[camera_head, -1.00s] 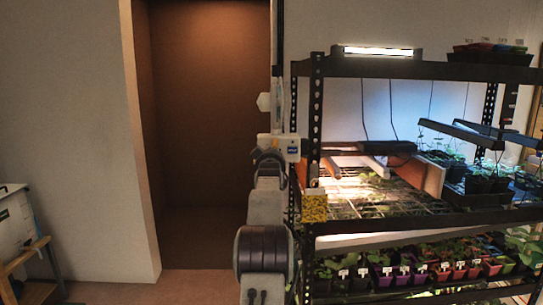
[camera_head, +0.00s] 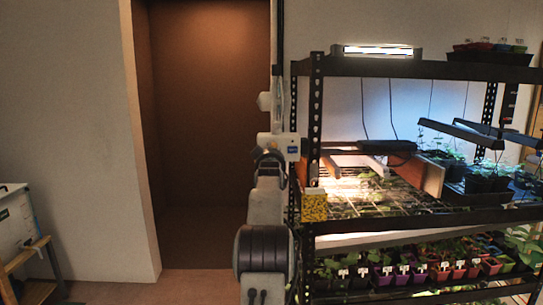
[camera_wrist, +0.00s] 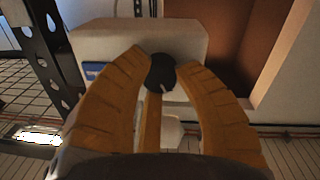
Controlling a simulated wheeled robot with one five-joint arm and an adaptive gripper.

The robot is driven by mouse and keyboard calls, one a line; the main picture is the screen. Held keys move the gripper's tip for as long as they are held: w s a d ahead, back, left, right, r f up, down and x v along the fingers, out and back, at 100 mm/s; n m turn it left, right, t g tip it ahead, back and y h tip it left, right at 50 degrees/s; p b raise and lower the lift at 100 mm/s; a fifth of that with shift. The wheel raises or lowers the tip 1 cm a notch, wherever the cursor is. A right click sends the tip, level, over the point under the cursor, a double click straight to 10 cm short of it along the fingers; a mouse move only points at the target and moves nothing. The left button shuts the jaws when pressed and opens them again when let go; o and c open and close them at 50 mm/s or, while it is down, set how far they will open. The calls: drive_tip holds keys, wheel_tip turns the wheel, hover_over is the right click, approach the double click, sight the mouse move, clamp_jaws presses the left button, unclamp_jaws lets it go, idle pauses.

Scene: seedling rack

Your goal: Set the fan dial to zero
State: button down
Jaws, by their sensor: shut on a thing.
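The fan dial (camera_wrist: 161,72) is a small dark round knob with a short white mark near its lower edge, on the front of a pale control box (camera_wrist: 110,42) in the wrist view. The mark points down and slightly right in that view. In the head view the pale box with a blue label (camera_head: 293,149) is by the rack's front left post. The dial is hidden there behind my arm.
The black seedling rack (camera_head: 430,68) fills the right side, with lamps and plant pots. A yellow patterned card (camera_head: 314,205) hangs on its post, close to my arm. A brown recess (camera_head: 205,130) is open to the left.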

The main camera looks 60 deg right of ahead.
drive_tip(key=shift+r+n+b, duration=0.1)
drive_tip(key=shift+n+b, duration=0.25)
drive_tip(key=shift+n, duration=0.95)
drive_tip(key=c, duration=0.8)
unclamp_jaws()
drive_tip(key=shift+w, duration=0.1)
drive_tip(key=shift+c, duration=0.2)
drive_tip(key=v, duration=1.2)
